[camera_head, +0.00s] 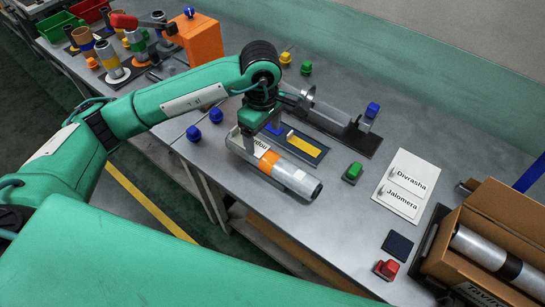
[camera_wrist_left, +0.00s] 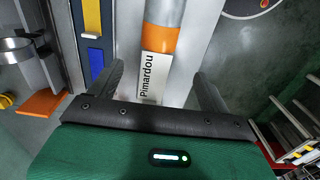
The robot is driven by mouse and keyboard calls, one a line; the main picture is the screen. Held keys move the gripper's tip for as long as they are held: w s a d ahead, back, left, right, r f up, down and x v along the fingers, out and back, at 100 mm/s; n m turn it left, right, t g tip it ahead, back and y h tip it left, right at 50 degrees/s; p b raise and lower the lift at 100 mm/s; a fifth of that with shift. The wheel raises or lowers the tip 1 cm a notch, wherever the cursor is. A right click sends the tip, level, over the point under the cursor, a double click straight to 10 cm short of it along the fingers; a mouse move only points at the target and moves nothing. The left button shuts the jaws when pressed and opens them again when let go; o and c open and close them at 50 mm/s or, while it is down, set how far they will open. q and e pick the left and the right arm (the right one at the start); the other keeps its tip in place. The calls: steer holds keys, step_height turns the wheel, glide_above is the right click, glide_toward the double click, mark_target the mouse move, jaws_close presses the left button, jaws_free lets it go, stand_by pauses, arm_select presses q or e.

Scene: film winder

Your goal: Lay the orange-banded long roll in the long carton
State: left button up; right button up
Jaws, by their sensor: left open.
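The orange-banded long roll (camera_head: 292,177) is silver with an orange band and a white label; it lies near the table's front edge. In the left wrist view the roll (camera_wrist_left: 165,14) runs away from me, its label reading "Pimardou". My left gripper (camera_head: 257,140) is over the label end, open. Its fingers stand on either side of the roll in the wrist view (camera_wrist_left: 162,85); contact cannot be told. The long carton (camera_head: 457,262) is open at the right edge and holds a silver roll with a dark band (camera_head: 490,250). My right gripper is not in view.
A winder with a metal disc (camera_head: 307,97) stands behind the roll, beside a blue-and-yellow plate (camera_head: 305,147). A green block (camera_head: 353,172), a name card (camera_head: 406,186), a dark pad (camera_head: 397,246) and a red block (camera_head: 386,269) lie between roll and carton.

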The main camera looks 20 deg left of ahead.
mark_target(265, 152)
arm_select(q)
step_height(265, 152, down, 3)
steer(key=shift+f, duration=0.1)
step_height(265, 152, down, 2)
steer(key=shift+f+p, duration=0.25)
steer(key=shift+p, duration=0.55)
steer(key=f+p, duration=0.1)
steer(key=f, duration=0.2)
steer(key=shift+w+f, duration=0.2)
steer(key=shift+d+f, duration=0.1)
steer(key=shift+f, duration=0.25)
steer(key=c, duration=1.4)
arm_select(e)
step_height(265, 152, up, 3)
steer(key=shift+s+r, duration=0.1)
